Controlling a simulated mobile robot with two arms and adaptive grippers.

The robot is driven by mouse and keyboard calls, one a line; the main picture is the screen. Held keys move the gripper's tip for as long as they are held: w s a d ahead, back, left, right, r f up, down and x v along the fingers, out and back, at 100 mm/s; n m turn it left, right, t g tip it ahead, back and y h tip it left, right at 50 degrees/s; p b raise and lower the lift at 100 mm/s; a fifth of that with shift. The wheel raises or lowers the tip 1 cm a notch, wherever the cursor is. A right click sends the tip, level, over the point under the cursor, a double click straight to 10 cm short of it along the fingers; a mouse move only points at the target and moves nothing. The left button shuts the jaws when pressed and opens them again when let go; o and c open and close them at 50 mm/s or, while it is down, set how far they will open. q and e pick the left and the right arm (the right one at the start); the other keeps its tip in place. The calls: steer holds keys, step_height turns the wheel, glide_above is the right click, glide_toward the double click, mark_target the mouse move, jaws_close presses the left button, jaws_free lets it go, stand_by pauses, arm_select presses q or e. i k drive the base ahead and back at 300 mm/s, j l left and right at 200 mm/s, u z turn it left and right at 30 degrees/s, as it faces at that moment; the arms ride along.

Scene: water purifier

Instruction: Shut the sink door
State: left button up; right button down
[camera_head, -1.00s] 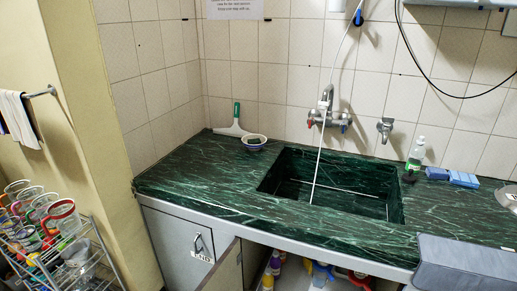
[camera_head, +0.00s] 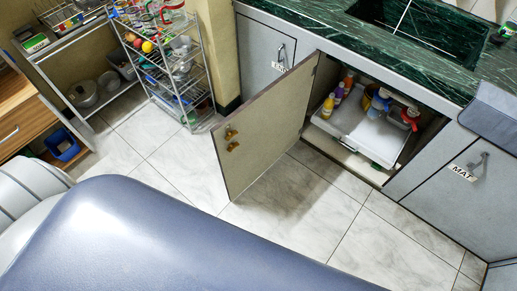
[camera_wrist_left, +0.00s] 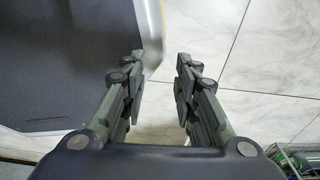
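The sink door (camera_head: 262,130) stands wide open below the green counter in the head view, swung out over the floor with its hinge side at the left of the cabinet opening. Its inner face shows two orange-brown hinge-like fittings near its free edge. The open cabinet (camera_head: 362,122) holds a white tray and bottles. In the left wrist view my left gripper (camera_wrist_left: 160,82) is open and empty, its fingers apart above the tiled floor. The door does not clearly show in that view. My right gripper is in neither view.
A wire rack (camera_head: 170,65) with cups and jars stands left of the cabinets, and a shelf (camera_head: 62,45) stands farther left. A closed door labelled MAT (camera_head: 470,190) is at right. The tiled floor (camera_head: 345,215) before the cabinet is clear. My blue-grey body fills the lower left.

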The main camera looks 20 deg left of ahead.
mark_target(270, 122)
steer(key=k+z, duration=0.15)
steer(key=z, duration=0.3)
steer(key=k+z, duration=0.15)
steer(key=z, duration=0.25)
steer(key=k+z, duration=0.1)
steer(key=z, duration=0.35)
steer(key=j, duration=0.7)
steer(key=k+j+z, duration=0.1)
steer(key=j, duration=1.25)
steer(key=k+j, duration=0.15)
steer(key=j, duration=0.5)
steer(key=j+z, duration=0.1)
steer(key=j, duration=0.6)
steer(key=k+j, duration=0.15)
steer(key=j, duration=0.5)
